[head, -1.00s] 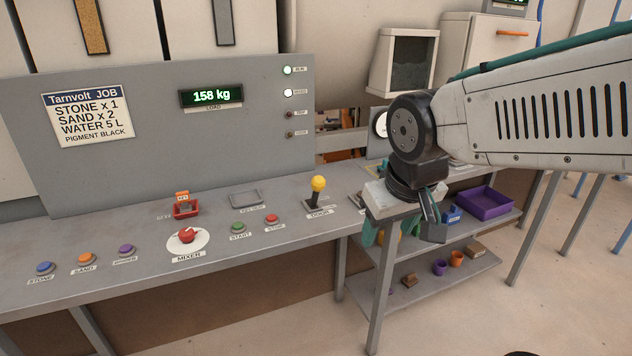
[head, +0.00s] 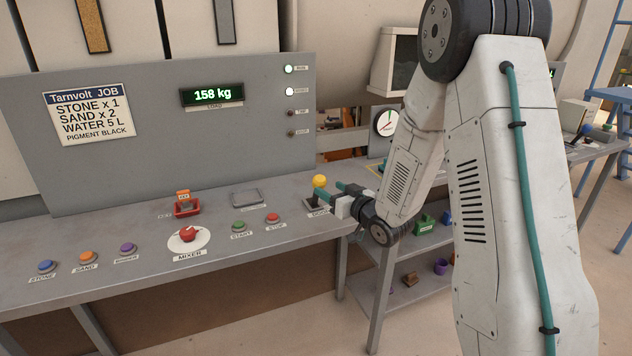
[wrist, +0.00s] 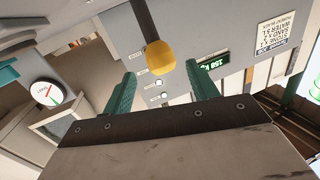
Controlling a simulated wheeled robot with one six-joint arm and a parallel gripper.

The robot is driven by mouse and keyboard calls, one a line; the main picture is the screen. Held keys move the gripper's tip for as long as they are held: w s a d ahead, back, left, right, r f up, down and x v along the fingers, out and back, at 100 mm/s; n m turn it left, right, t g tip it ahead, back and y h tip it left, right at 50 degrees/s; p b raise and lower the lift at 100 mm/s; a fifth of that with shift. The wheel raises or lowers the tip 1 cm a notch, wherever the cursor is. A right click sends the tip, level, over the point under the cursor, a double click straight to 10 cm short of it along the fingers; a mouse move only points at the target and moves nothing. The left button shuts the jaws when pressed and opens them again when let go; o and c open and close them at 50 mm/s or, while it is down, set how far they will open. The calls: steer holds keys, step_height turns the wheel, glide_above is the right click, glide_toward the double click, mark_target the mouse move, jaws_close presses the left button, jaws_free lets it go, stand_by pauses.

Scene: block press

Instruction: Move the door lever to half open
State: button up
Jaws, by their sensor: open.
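The door lever has a yellow ball knob (head: 319,181) on a dark stem, on the bench to the right of the stop button. The knob also shows in the wrist view (wrist: 160,57) with its stem. My gripper (head: 336,192) is at the lever, reaching in from the right with teal fingers. In the wrist view the open fingers (wrist: 163,75) lie on either side of the knob's line, with the knob seen between and just beyond their tips. I see no contact. The lever's base and label are partly hidden by the gripper.
A red stop button (head: 273,218), a green start button (head: 239,226) and a red mixer knob (head: 187,235) lie left of the lever. A dial gauge (head: 384,122) stands behind my arm. The grey panel (head: 150,165) rises behind the bench.

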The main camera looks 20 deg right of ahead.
mark_target(316, 180)
steer(key=shift+w+a+f, duration=0.1)
steer(key=shift+w+f, duration=0.1)
steer(key=shift+w, duration=0.05)
steer(key=x, duration=0.7)
steer(key=shift+w+r, duration=0.15)
steer(key=shift+r, duration=0.05)
